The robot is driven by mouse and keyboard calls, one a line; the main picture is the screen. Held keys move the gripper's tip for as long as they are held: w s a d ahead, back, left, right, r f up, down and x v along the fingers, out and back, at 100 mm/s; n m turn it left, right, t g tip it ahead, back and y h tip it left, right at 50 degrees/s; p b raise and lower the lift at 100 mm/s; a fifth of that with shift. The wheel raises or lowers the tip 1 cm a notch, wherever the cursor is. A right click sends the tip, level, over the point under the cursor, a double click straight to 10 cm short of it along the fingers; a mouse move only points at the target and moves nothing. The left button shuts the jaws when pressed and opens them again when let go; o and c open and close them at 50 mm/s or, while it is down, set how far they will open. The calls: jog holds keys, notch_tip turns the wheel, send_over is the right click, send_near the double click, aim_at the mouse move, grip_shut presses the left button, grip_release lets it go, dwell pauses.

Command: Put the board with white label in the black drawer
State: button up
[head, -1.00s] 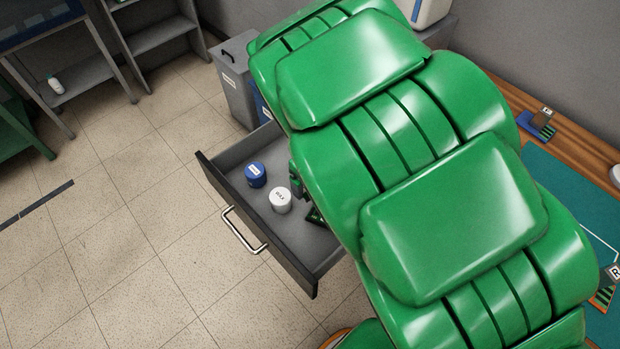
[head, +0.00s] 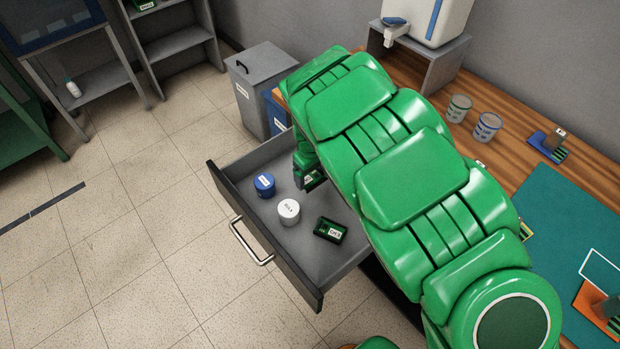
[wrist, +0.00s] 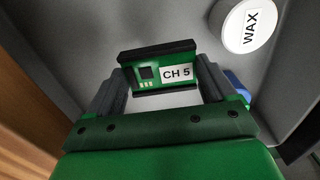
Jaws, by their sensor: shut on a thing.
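A green and black board (wrist: 150,73) with a white "CH 5" label shows between the fingers of my gripper (wrist: 160,88) in the wrist view. My gripper is shut on it. In the head view my gripper (head: 307,178) is inside the open drawer (head: 266,240), towards its back, and the held board (head: 314,181) is partly hidden by it. The drawer has a dark front and a grey inside. I cannot tell whether the held board touches the drawer floor. A second green and black board (head: 330,230) with a white label lies on the drawer floor.
A blue pot (head: 264,184) and a white wax pot (head: 288,210) stand in the drawer. The wax pot also shows in the wrist view (wrist: 246,27). Two cups (head: 487,126) stand on the wooden bench. A grey bin (head: 262,88) stands behind the drawer.

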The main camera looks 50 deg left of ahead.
aim_at(310, 178)
jog(key=shift+w+a+f, duration=0.35)
jog(key=shift+a+f, duration=0.3)
jog(key=shift+f, duration=0.2)
jog(key=shift+w+a+f, duration=0.35)
jog(key=shift+a+f, duration=0.25)
jog(key=shift+f, duration=1.85)
jog(key=shift+f, duration=0.1)
jog(key=o, duration=0.8)
jog(key=shift+o, duration=0.2)
notch_tip(310, 178, up, 12)
jog(key=shift+r, duration=0.15)
